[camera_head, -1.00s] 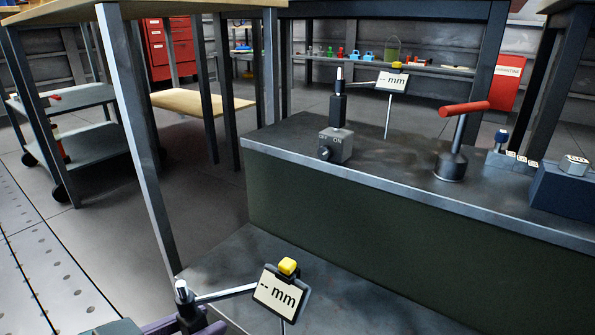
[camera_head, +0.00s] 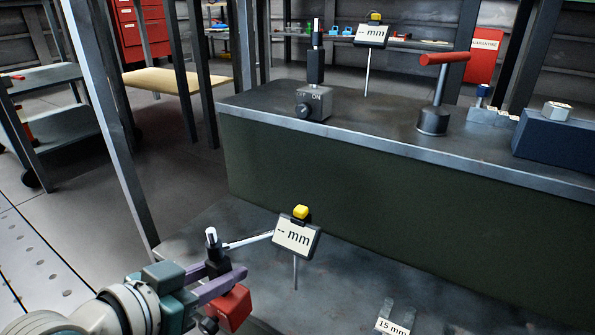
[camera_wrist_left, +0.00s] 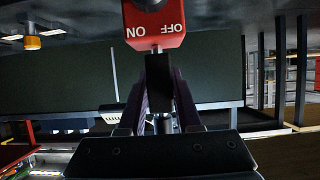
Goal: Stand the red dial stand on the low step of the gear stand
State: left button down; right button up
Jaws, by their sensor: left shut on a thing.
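The red dial stand shows its red base (camera_head: 235,307), dark post, silver arm and a "-- mm" dial (camera_head: 296,236) with a yellow cap. My left gripper (camera_head: 226,277) is shut on its dark post, just above the base. In the left wrist view the red ON/OFF base (camera_wrist_left: 155,28) shows upside down beyond my purple fingers (camera_wrist_left: 160,88). The stand is upright over the low step (camera_head: 345,295) of the gear stand. I cannot tell whether its base touches the step. My right gripper is not in view.
On the upper step (camera_head: 390,135) stand a grey dial stand (camera_head: 313,103), a red-handled tool (camera_head: 434,115) and a blue block (camera_head: 560,140). A "15 mm" piece (camera_head: 393,326) lies on the low step at the front.

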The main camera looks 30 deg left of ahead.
pick_arm(q)
jog(key=r+b+x, duration=0.1)
jog(key=b+x, duration=0.4)
jog(key=x, duration=0.4)
jog(key=shift+w, duration=0.4)
dwell(1.2)
jog(key=shift+f, duration=0.35)
dwell(0.6)
